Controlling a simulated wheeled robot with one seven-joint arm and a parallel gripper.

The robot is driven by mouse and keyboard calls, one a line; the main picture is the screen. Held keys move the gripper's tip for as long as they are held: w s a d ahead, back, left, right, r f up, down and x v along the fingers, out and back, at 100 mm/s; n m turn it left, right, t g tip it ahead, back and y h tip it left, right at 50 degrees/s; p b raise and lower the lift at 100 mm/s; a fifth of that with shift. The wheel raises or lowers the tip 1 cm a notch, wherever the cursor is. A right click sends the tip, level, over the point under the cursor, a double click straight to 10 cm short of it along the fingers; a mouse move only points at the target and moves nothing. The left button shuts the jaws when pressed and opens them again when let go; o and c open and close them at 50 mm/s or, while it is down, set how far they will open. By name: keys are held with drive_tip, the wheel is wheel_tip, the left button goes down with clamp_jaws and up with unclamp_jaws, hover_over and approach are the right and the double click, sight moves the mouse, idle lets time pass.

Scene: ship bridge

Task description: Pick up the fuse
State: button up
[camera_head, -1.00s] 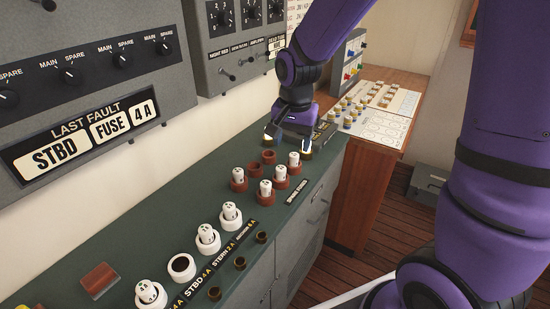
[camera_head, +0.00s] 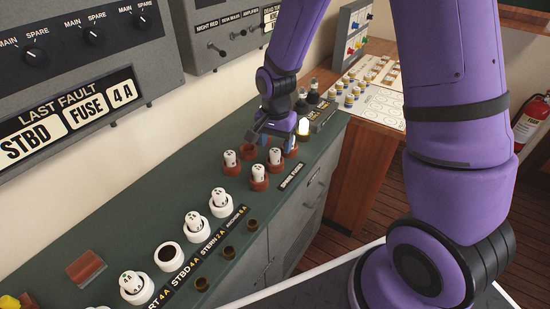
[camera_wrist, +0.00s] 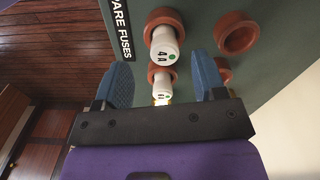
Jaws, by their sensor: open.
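White fuses stand in red-brown sockets by the "SPARE FUSES" label; in the head view one is at the front (camera_head: 259,173), one behind it (camera_head: 274,156) and one to the left (camera_head: 230,158). My gripper (camera_head: 277,136) is over the far end of this group, its fingers apart. In the wrist view, a fuse marked 4 A (camera_wrist: 164,48) stands beyond the fingertips. Another fuse (camera_wrist: 162,86), its marking hard to read, stands closer, between the spread fingers of my gripper (camera_wrist: 163,82). Neither is gripped. An empty red socket (camera_wrist: 238,34) lies at the right.
White fuses (camera_head: 132,284) stand in white holders along the green counter (camera_head: 140,215); one holder (camera_head: 170,257), by the STBD 4 A label, is empty. A red-brown block (camera_head: 86,268) lies at left. The panel reads "LAST FAULT STBD FUSE 4 A" (camera_head: 70,115). Dark-based parts (camera_head: 313,90) stand behind my gripper.

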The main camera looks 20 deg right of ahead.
sight(275, 151)
drive_tip(key=shift+w+f, duration=0.15)
drive_tip(key=shift+f, duration=1)
drive_tip(key=shift+w+f, duration=0.15)
drive_tip(key=shift+f, duration=1)
drive_tip(key=c, duration=1)
